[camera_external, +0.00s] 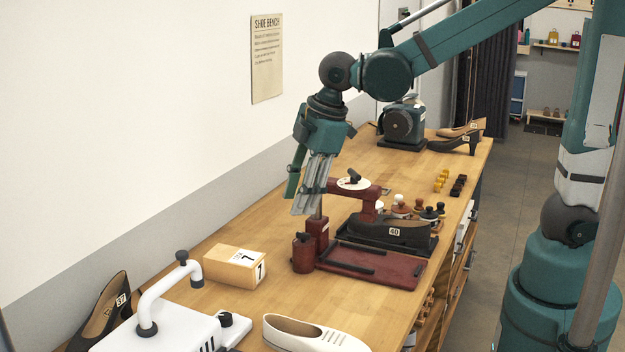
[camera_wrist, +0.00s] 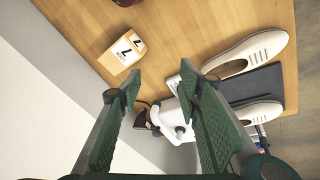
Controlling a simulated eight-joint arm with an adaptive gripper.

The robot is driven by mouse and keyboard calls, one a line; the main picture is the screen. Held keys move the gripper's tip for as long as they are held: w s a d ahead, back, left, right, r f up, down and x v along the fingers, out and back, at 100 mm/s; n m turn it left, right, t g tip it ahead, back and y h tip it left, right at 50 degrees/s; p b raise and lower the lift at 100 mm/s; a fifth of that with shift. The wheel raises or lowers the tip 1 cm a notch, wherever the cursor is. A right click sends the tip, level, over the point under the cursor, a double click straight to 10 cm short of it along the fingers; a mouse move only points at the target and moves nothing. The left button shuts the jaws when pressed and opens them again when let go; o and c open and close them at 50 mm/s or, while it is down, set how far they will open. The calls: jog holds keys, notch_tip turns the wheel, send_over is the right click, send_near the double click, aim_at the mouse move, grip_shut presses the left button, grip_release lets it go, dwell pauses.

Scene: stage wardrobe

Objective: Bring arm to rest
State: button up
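My gripper (camera_external: 298,200) hangs fingers-down above the wooden bench (camera_external: 222,226), in front of the wall and to the left of a dark red press. My arm reaches in from the upper right, bent at the wrist. In the wrist view my gripper (camera_wrist: 158,90) has its two green fingers spread wide with nothing held between them. Beyond the fingers that view shows the bench and a white machine (camera_wrist: 172,128). The gap between the fingertips and the bench cannot be judged exactly.
The dark red press (camera_external: 408,270) holds a black shoe (camera_external: 380,232). A block marked 7 (camera_external: 232,262), a white shoe (camera_external: 315,336) and the white machine (camera_external: 165,335) stand nearer. A grey-green machine (camera_external: 402,126) and heeled shoes (camera_external: 455,144) are at the far end. The wall is close on the left.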

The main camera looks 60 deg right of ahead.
jog(key=s+d+m+t+b, duration=0.3)
jog(key=s+d+m, duration=0.8)
jog(key=s+d, duration=0.5)
jog(key=shift+s+d+r+t+h, duration=0.25)
jog(key=shift+s+t+h, duration=0.2)
jog(key=shift+s, duration=1.3)
jog(key=shift+c, duration=0.5)
dwell(1.6)
